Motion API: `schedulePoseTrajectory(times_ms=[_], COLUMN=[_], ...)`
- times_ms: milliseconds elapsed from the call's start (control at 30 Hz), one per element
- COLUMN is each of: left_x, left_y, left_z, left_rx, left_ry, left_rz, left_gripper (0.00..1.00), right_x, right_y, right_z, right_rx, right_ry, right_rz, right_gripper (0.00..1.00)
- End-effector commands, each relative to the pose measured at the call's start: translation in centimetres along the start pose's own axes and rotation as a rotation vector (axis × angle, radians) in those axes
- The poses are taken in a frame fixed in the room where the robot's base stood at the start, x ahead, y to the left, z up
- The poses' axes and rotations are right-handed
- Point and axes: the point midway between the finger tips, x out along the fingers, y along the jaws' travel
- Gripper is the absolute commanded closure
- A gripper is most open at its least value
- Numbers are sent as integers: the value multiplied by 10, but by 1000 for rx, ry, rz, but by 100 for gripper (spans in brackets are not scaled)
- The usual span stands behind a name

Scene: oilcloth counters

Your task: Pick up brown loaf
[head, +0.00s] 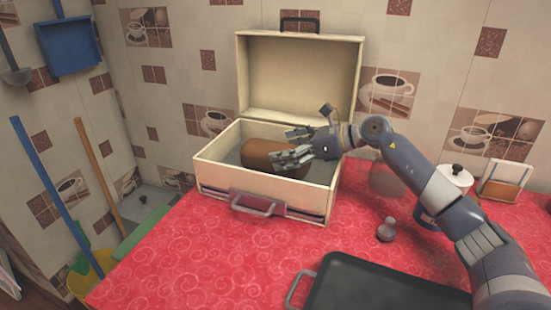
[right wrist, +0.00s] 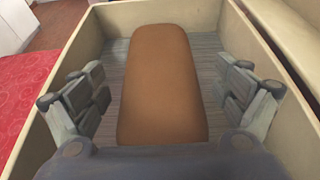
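The brown loaf (head: 262,153) lies inside an open cream case (head: 262,189) on the counter, partly hidden by my right gripper in the head view. In the right wrist view the loaf (right wrist: 162,85) lies lengthwise on the case's grey floor. My right gripper (head: 280,146) is over the case, its arm coming in from the right. In the right wrist view my right gripper (right wrist: 160,90) is open, with one set of fingers on each side of the loaf and a visible gap on both sides. My left gripper is not in view.
The case's raised lid (head: 300,75) stands behind the loaf near the tiled wall. A dark tray (head: 375,290) lies at the front of the red counter (head: 190,250). A small shaker (head: 387,230) and a white-lidded canister (head: 455,178) stand to the right.

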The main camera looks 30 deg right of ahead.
Motion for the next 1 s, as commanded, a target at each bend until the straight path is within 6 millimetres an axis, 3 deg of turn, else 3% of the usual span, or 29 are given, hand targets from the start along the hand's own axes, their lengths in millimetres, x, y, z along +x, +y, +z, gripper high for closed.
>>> schedulePoseTrajectory(times_ms=[33, 200, 667, 767, 1000], left_x=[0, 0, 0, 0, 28], left_y=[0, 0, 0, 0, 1], left_z=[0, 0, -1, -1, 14], left_rx=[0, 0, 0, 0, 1], left_ry=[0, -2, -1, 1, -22], left_rz=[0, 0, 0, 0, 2], left_gripper=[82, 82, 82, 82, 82], right_x=[0, 0, -1, -6, -25], right_y=[0, 0, 0, 0, 0], right_z=[0, 0, 3, 14, 61], right_rx=[0, 0, -1, -4, -6], right_ry=[0, 1, -1, -2, -6], right_rz=[0, 1, 1, 1, -2], right_gripper=[26, 64, 65, 66, 66])
